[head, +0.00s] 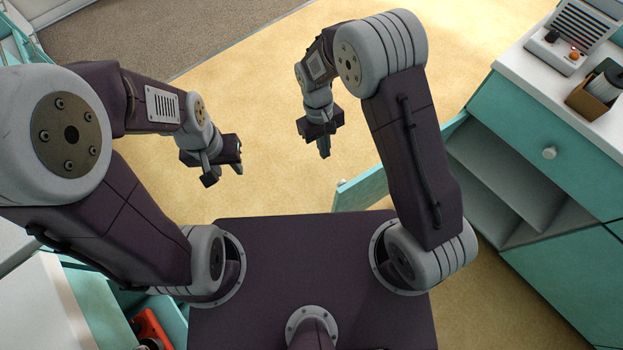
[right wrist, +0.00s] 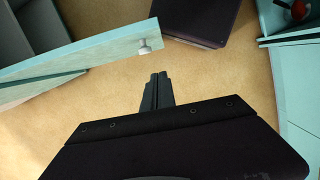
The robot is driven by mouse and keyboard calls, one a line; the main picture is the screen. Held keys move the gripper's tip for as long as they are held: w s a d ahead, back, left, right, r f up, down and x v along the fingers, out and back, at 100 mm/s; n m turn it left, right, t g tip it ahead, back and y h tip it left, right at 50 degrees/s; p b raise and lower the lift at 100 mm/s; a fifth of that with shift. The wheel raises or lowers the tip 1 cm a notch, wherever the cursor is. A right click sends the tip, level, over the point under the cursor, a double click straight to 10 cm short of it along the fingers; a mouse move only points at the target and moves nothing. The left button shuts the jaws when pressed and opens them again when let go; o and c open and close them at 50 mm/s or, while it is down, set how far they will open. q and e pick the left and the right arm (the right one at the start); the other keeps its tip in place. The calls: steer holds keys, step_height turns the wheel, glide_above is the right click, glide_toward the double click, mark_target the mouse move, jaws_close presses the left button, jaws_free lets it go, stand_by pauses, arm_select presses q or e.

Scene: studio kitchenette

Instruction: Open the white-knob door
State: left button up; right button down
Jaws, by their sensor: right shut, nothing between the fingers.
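The teal door (head: 364,190) with a white knob (head: 342,183) stands swung out from the cabinet at the right, whose grey shelves (head: 510,165) are exposed. Its middle is hidden behind my right arm. In the right wrist view the door (right wrist: 75,68) comes in from the left, with its knob (right wrist: 146,46) near its free end. My right gripper (head: 324,152) is shut and empty, beside the door's free end and apart from the knob; its fingers also show in the right wrist view (right wrist: 157,90). My left gripper (head: 224,175) is open and empty, far from the door.
A teal drawer front with another white knob (head: 549,153) is above the shelves. The counter holds a small machine (head: 570,42) and a wooden box (head: 592,98). At lower left is an open teal compartment with a red item (head: 152,328). The floor (head: 255,110) ahead is clear.

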steer(key=s+d+f+b, duration=0.2)
steer(key=s+f, duration=0.4)
steer(key=f, duration=0.4)
steer(key=shift+s+d+f+b, duration=0.25)
steer(key=shift+d+b, duration=0.15)
steer(key=shift+b, duration=0.25)
steer(key=shift+s, duration=0.1)
